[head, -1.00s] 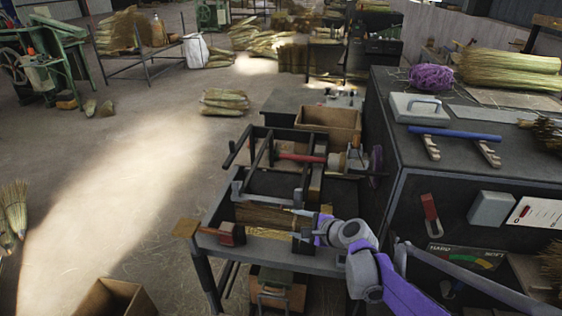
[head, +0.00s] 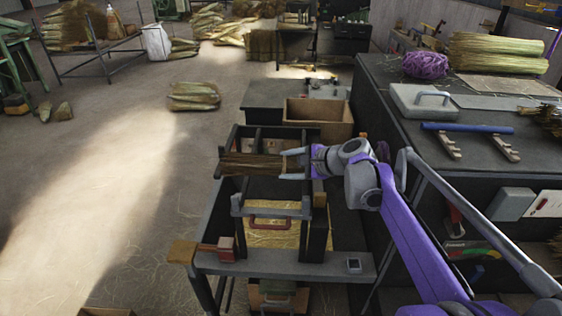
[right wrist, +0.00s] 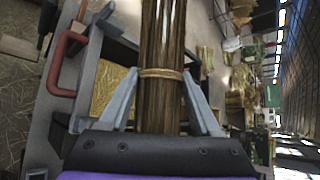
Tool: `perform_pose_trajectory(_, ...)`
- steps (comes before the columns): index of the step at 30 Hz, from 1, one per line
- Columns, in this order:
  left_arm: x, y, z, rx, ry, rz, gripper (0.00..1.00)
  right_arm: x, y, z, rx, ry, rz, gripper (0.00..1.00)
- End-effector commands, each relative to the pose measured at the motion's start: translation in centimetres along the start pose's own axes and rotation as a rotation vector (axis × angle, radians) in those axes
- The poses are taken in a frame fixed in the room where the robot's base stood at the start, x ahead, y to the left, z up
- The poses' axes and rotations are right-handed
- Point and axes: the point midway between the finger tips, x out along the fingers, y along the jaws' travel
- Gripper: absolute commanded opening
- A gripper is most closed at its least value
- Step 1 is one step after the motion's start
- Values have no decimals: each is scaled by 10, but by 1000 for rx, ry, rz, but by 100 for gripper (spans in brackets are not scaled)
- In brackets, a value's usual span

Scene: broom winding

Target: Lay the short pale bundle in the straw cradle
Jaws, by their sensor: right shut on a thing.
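A short brown straw bundle (head: 248,167) lies across my right gripper (head: 294,163), whose fingers are shut on its right end. In the right wrist view the bundle (right wrist: 163,40) runs between both fingers, with a pale tie band around it. The bundle is held level, over the dark frame on the bench. That frame, with dark uprights (head: 314,228), looks like the straw cradle, but I cannot tell for certain. I cannot tell whether the bundle touches it. My left gripper is not in view.
Yellow straw (head: 275,238) lies below a red handle (head: 270,221) in the frame. A dark cabinet (head: 395,105) is at the right, holding long straw bundles (head: 500,54).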

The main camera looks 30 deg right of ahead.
Motion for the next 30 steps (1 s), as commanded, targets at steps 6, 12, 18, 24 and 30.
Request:
perform_pose_trajectory(6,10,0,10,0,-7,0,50,8,12,-8,1,1,2,8)
perform_pose_trajectory(12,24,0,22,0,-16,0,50,19,28,-19,1,0,2,8)
perform_pose_trajectory(18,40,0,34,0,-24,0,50,32,45,-30,1,0,1,8)
perform_pose_trajectory(24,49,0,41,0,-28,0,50,42,59,-41,0,0,0,8)
perform_pose_trajectory(30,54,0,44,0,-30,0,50,48,66,-46,0,0,0,8)
